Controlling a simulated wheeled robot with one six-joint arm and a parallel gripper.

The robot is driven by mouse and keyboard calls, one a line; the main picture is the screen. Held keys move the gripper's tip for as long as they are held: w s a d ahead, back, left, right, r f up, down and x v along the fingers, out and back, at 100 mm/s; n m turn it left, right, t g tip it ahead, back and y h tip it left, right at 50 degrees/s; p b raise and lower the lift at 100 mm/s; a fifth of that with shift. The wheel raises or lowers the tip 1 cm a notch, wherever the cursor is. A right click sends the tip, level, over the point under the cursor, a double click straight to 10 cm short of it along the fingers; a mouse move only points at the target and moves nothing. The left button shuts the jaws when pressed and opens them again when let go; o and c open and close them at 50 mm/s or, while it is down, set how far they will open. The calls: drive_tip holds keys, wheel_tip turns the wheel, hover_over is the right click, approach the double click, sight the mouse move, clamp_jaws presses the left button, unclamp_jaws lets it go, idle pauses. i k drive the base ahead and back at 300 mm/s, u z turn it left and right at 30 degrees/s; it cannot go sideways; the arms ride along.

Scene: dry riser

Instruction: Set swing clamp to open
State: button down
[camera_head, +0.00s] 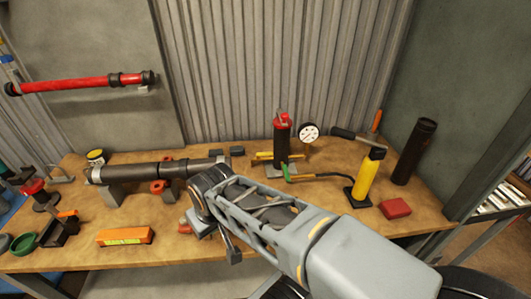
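I cannot say for certain which thing is the swing clamp. A small dark clamp-like fixture with an orange handle (62,226) stands at the left of the bench, its handle sticking up to the right. A smaller metal fixture (58,176) lies behind it, too small to read. My arm reaches in from the lower right, and its dark end, my gripper (233,254), hangs over the bench's front edge near the middle. Its fingers are not clear, and I see nothing held. A small grey and red item (198,223) beside my arm is partly hidden by it.
A dark pipe on supports (140,173) lies along the bench (170,235). An orange box (125,237) lies in front. A red-topped valve (282,140), a gauge (308,132), a yellow cylinder (369,176), a dark tube (414,150) and a red block (395,208) stand right.

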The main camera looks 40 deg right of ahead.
sight(283, 117)
drive_tip(key=z, duration=1.7)
